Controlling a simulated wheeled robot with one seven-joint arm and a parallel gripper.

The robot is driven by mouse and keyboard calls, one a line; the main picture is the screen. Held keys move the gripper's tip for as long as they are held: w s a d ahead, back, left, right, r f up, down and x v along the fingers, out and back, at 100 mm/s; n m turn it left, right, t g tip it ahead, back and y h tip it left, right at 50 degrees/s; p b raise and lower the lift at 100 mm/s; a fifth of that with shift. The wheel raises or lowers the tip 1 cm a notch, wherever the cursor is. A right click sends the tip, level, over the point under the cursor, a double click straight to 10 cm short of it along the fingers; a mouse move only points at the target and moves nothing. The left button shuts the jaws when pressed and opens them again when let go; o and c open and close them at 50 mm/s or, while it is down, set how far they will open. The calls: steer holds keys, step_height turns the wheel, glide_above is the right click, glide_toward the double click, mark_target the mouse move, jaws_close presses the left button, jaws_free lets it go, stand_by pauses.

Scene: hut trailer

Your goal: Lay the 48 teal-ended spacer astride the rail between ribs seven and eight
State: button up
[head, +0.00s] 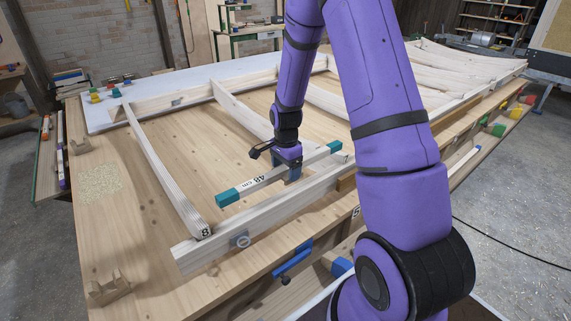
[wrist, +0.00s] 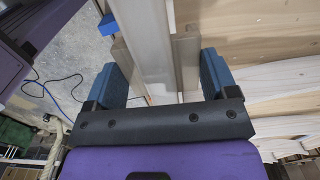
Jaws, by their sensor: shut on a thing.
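The spacer (head: 254,184) is a pale bar marked 48 cm with teal ends. My gripper (head: 291,171) is shut on it near its middle, in the head view. The spacer lies roughly along the pale rail (head: 265,215) and shows just behind it; its height above the rail is hard to judge. Rib eight (head: 163,172), marked 8, meets the rail at the left. In the wrist view, a pale length (wrist: 146,40) runs between the blue fingers of my gripper (wrist: 165,80).
The frame lies on a wide wooden bench (head: 130,225). A blue clamp (head: 291,262) is at the bench's front edge, and a small wooden block (head: 108,288) is at the near left. Small coloured pieces (head: 112,88) lie at the far left. My arm hides the frame's middle right.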

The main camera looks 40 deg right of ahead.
mark_target(285, 195)
steer(key=shift+f, duration=1.3)
steer(key=shift+a, duration=0.2)
steer(key=shift+f, duration=0.25)
steer(key=shift+f, duration=1.1)
steer(key=shift+f, duration=1.7)
stand_by(0.9)
steer(key=o, duration=1.2)
